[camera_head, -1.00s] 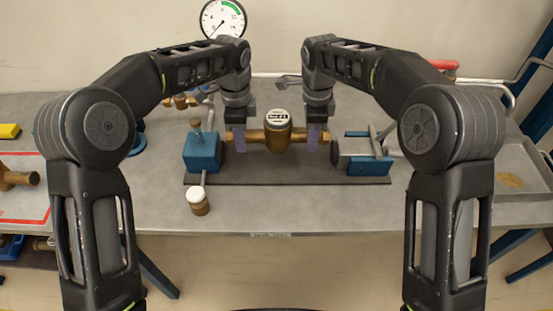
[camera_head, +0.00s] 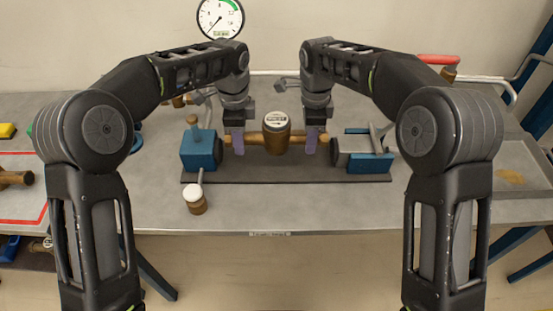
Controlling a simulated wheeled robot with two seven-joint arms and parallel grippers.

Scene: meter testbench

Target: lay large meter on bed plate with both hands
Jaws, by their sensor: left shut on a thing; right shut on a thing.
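The large meter (camera_head: 277,134) is a brass body with a round white dial and a pipe stub on each side. It is level between the blue left clamp block (camera_head: 199,150) and the right clamp (camera_head: 366,152) of the bed plate (camera_head: 285,170). My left gripper (camera_head: 238,144) is shut on the left stub. My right gripper (camera_head: 310,144) is shut on the right stub. The meter is over the dark bed plate; I cannot tell whether it touches the plate.
A small white-capped brass fitting (camera_head: 196,199) stands in front of the bed plate. A round gauge (camera_head: 220,18) is at the back. A shallow tray (camera_head: 515,175) is at the right. A red-outlined area (camera_head: 28,219) with brass parts is at the left. The front table strip is mostly clear.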

